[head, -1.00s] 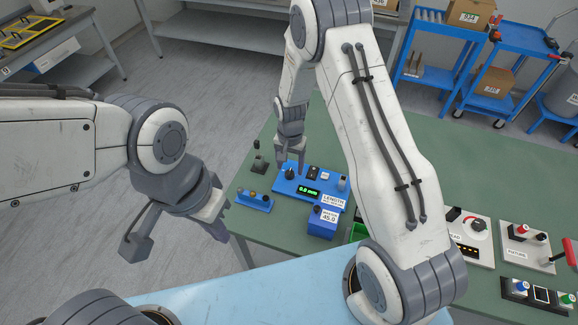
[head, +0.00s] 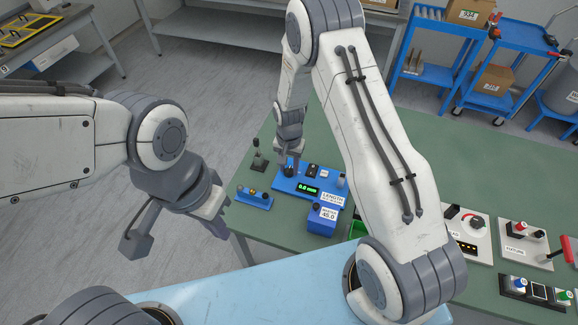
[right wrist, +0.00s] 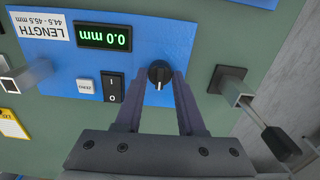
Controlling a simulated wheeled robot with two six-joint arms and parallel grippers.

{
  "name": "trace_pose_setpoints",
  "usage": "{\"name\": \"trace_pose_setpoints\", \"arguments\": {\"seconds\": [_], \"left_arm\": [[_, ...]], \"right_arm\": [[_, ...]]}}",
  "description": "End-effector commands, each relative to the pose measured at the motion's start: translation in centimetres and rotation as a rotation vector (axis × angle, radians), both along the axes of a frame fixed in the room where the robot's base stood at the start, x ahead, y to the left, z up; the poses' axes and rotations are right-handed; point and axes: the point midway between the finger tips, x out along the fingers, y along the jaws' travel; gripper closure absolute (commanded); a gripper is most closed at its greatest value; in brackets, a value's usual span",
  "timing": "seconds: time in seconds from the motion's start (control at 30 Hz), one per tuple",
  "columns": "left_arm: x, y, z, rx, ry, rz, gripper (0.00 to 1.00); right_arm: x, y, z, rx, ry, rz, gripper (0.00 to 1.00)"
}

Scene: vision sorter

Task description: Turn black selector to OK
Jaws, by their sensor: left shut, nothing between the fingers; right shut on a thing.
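The black selector (right wrist: 159,71) is a round knob on the blue length gauge panel (right wrist: 176,30). Its white pointer line points toward my gripper in the right wrist view. My right gripper (right wrist: 164,76) is shut on the knob, one finger on each side. In the head view the right gripper (head: 289,168) reaches down at the panel's left end and largely hides the knob. No OK mark is legible. The display (right wrist: 103,36) reads 0.0 mm. My left gripper (head: 218,228) is shut and empty, off the table's left edge.
A black rocker switch (right wrist: 113,86) and a white button (right wrist: 85,86) sit beside the knob. A lever on a dark base (head: 259,162) stands close by.

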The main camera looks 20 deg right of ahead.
Motion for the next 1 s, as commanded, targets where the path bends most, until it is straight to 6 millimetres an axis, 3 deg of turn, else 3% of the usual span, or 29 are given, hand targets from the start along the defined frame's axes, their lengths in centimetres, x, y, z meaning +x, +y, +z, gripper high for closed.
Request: {"name": "trace_pose_setpoints", "arguments": {"seconds": [0.27,1.0], "left_arm": [[0.0,0.0,-0.5,0.0,0.0,0.0,1.0],[0.0,0.0,-1.9,0.0,0.0,0.0,1.0]], "right_arm": [[0.0,0.0,0.0,0.0,0.0,0.149,1.0],[0.0,0.0,0.1,0.0,0.0,0.809,1.0]]}}
